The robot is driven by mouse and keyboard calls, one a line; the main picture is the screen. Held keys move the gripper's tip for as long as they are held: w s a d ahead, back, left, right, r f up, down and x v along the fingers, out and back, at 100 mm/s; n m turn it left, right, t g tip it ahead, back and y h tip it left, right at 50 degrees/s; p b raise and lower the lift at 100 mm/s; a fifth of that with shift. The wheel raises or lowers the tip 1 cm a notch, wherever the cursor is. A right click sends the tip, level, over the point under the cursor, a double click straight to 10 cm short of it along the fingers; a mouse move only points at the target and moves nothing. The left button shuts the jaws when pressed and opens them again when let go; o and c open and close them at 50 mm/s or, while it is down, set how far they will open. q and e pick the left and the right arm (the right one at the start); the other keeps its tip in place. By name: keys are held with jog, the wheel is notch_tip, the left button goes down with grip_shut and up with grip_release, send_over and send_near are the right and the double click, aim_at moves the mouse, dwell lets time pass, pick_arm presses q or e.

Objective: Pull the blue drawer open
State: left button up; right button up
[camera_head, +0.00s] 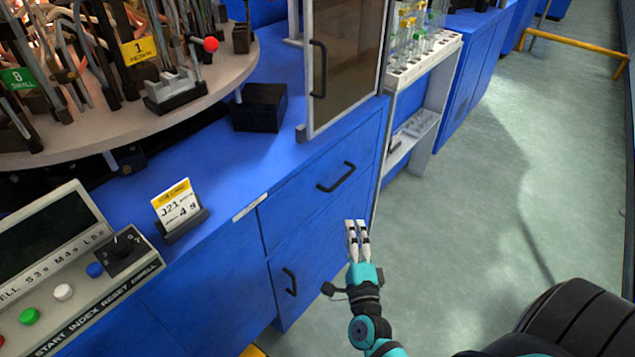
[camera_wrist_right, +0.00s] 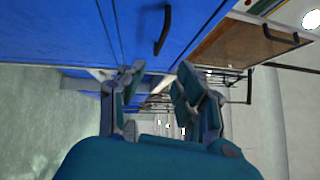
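The blue drawer (camera_head: 300,203) is in the upper part of the blue cabinet, right of the middle in the head view. Its front looks flush with the cabinet, so it appears shut. Its black bar handle (camera_head: 336,177) also shows in the right wrist view (camera_wrist_right: 163,30), beyond the fingers. My right gripper (camera_head: 357,228) is in front of the cabinet, below and to the right of the handle in the head view, apart from it. In the right wrist view its fingers (camera_wrist_right: 160,85) are spread with nothing between them. My left gripper is not in view.
A cupboard door (camera_head: 345,60) with its own black handle (camera_head: 319,68) stands above the drawer. A lower blue door has another handle (camera_head: 290,281). A white rack with glass tubes (camera_head: 422,55) stands to the right. The green floor (camera_head: 480,220) there is clear.

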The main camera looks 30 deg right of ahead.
aim_at(344, 177)
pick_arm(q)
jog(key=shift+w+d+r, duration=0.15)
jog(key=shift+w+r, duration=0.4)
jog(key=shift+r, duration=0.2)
pick_arm(e)
jog(key=shift+x, duration=8.45)
jog(key=shift+d+r, duration=0.1)
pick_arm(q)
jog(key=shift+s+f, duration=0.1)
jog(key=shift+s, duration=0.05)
pick_arm(e)
grip_shut()
jog(key=shift+s, duration=0.1)
